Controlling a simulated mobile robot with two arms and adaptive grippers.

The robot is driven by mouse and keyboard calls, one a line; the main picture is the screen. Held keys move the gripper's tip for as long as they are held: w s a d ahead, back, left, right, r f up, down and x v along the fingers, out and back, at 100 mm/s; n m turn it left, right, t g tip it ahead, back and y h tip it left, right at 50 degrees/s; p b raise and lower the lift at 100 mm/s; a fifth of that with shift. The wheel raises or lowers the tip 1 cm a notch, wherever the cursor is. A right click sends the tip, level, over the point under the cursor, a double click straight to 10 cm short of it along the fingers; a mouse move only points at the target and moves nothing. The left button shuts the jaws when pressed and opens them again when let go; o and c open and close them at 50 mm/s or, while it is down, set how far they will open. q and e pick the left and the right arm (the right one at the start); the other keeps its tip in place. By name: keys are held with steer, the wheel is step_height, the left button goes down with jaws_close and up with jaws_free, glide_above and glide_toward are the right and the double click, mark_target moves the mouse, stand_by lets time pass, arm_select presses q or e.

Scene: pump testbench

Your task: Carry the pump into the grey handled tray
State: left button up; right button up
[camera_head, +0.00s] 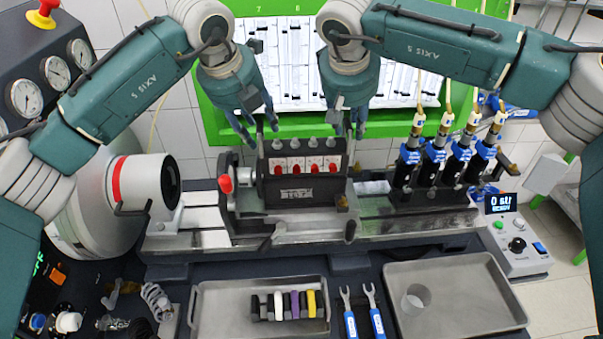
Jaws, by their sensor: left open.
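The pump (302,187), a black block with red parts and several pale fittings on top, sits upright on the test bench at mid picture. The grey handled tray (208,312) lies on the lower table at front left, with a row of black, white, purple and yellow pieces in it. My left gripper (259,132) points down, open and empty, by the pump's upper left corner. My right gripper (349,131) points down by its upper right corner, fingers apart and empty. I cannot tell if either touches the pump.
A second grey tray (440,325) with a clear cup (415,299) lies at front right. Two blue-handled wrenches (363,318) lie between the trays. Several blue-black injectors (445,160) stand right of the pump.

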arm_select(q)
steer(key=shift+w+f, duration=0.15)
steer(key=shift+f, duration=0.3)
arm_select(e)
steer(key=shift+w+d+f, duration=0.1)
steer(key=shift+w+f, duration=0.1)
steer(key=shift+f, duration=0.25)
arm_select(q)
steer(key=shift+d, duration=0.1)
steer(key=c, duration=0.8)
arm_select(e)
jaws_close()
arm_select(q)
jaws_close()
steer(key=shift+w+d+r, duration=0.1)
steer(key=shift+w+r, duration=0.05)
steer(key=shift+r, duration=0.25)
arm_select(e)
steer(key=shift+w+r, duration=0.25)
steer(key=shift+r, duration=0.15)
